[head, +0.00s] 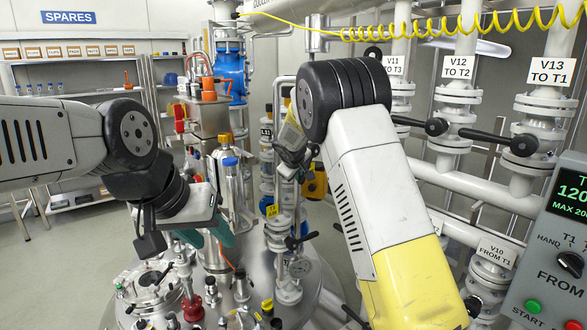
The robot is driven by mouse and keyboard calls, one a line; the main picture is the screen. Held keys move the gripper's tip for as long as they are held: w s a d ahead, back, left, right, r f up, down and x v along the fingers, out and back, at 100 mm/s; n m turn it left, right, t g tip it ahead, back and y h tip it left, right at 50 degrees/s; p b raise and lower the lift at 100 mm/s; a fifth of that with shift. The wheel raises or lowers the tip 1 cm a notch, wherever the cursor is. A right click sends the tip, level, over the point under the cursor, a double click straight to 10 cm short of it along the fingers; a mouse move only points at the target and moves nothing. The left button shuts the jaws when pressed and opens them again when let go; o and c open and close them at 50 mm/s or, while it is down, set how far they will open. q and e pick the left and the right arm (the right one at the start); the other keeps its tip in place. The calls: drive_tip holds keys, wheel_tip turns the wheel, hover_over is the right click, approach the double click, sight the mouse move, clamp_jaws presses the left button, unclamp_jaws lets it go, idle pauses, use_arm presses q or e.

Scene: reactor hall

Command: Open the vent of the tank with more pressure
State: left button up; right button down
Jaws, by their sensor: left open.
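A steel tank top (250,293) crowded with fittings fills the lower middle of the head view. I cannot tell which fitting is a vent or which tank has more pressure. My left gripper (205,237) is open above the left part of the tank top, with teal fingers pointing down. My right gripper (291,160) is near the upright pipes behind the tank top. My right arm partly hides it, and its jaws are unclear.
At the right, white pipes carry black-handled valves labelled V12 (458,92) and V13 (546,105). A grey control panel (545,250) with a green display stands at the right edge. A yellow coiled hose (450,28) hangs above. Spares shelves (75,92) stand back left, with open floor before them.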

sight(302, 180)
drive_tip(key=d+f, duration=0.1)
drive_tip(key=w+f, duration=0.1)
drive_tip(key=shift+w+d+f, duration=0.15)
drive_tip(key=shift+d+f, duration=0.15)
drive_tip(key=shift+d, duration=0.1)
drive_tip(key=shift+w+d+f, duration=0.35)
drive_tip(key=shift+w+d, duration=0.2)
drive_tip(key=shift+d, duration=0.1)
drive_tip(key=shift+r, duration=0.1)
